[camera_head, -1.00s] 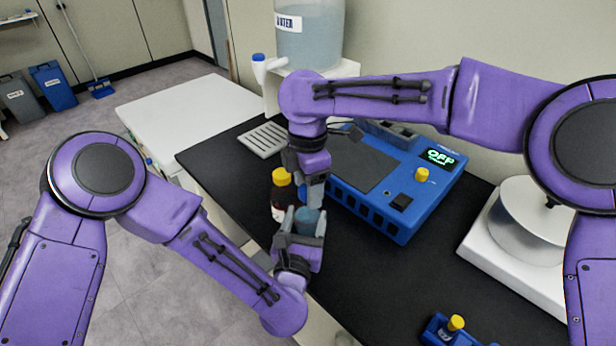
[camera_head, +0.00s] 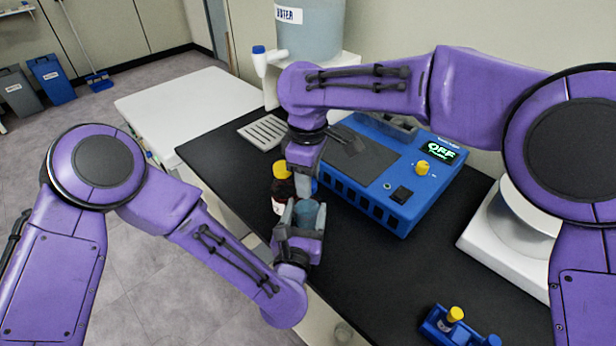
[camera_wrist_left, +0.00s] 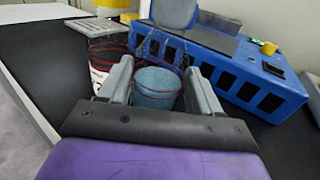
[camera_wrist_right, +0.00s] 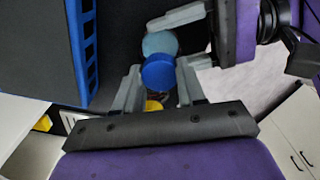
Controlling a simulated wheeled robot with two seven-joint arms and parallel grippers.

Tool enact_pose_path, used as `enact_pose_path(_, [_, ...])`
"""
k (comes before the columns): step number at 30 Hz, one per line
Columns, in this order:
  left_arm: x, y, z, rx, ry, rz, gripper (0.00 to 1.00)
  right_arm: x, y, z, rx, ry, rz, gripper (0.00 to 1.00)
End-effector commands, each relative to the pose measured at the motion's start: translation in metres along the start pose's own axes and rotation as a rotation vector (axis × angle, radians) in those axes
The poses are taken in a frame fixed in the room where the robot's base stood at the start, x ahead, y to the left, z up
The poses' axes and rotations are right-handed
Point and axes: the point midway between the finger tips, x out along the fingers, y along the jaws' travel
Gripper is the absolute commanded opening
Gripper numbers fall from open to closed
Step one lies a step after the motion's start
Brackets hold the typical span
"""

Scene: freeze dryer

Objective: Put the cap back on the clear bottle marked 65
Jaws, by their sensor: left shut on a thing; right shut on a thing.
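The clear bottle (camera_wrist_left: 157,90) with bluish contents is upright between the fingers of my left gripper (camera_head: 306,214), which is shut on it. It also shows in the head view (camera_head: 308,211). Its mark cannot be read. My right gripper (camera_wrist_right: 158,85) is shut on a blue cap (camera_wrist_right: 159,72). In the right wrist view the cap appears right beside the bottle's round top (camera_wrist_right: 160,43), overlapping its edge and not centred on it. Whether they touch cannot be told. In the head view my right gripper comes down just behind the bottle and mostly hides the cap.
A dark bottle with a yellow cap (camera_head: 282,170) stands close behind and left of my grippers. A blue device (camera_head: 390,195) reading OFF is to the right. A small blue rack (camera_head: 436,326) with a yellow-capped vial is at the front right. Bare black bench (camera_head: 370,270) lies between.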

Motion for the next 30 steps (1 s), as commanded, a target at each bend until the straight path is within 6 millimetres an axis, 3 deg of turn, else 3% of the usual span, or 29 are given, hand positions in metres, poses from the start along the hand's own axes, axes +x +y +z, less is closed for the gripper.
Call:
enact_pose_path(1, [0.000, 0.000, 0.000, 0.000, -0.001, -0.001, 0.00, 0.000, 0.000, 0.000, -0.001, 0.001, 0.000, 0.03])
enact_pose_path(2, [0.000, 0.000, 0.000, 0.000, -0.001, -0.001, 0.00, 0.000, 0.000, 0.000, -0.002, 0.001, 0.000, 0.46])
enact_pose_path(4, [0.000, 0.000, 0.000, 0.000, -0.001, -0.001, 0.00, 0.000, 0.000, 0.000, -0.002, 0.000, 0.000, 0.69])
enact_pose_path(13, [0.000, 0.000, 0.000, 0.000, -0.001, -0.001, 0.00, -0.001, 0.000, 0.000, -0.004, 0.000, 0.000, 0.69])
enact_pose_path(16, [0.000, 0.000, 0.000, 0.000, -0.001, -0.001, 0.00, -0.010, 0.000, 0.000, -0.004, 0.002, 0.001, 0.69])
enact_pose_path(30, [0.000, 0.000, 0.000, 0.000, -0.001, -0.001, 0.00, -0.106, 0.001, 0.000, -0.003, 0.002, 0.001, 0.69])
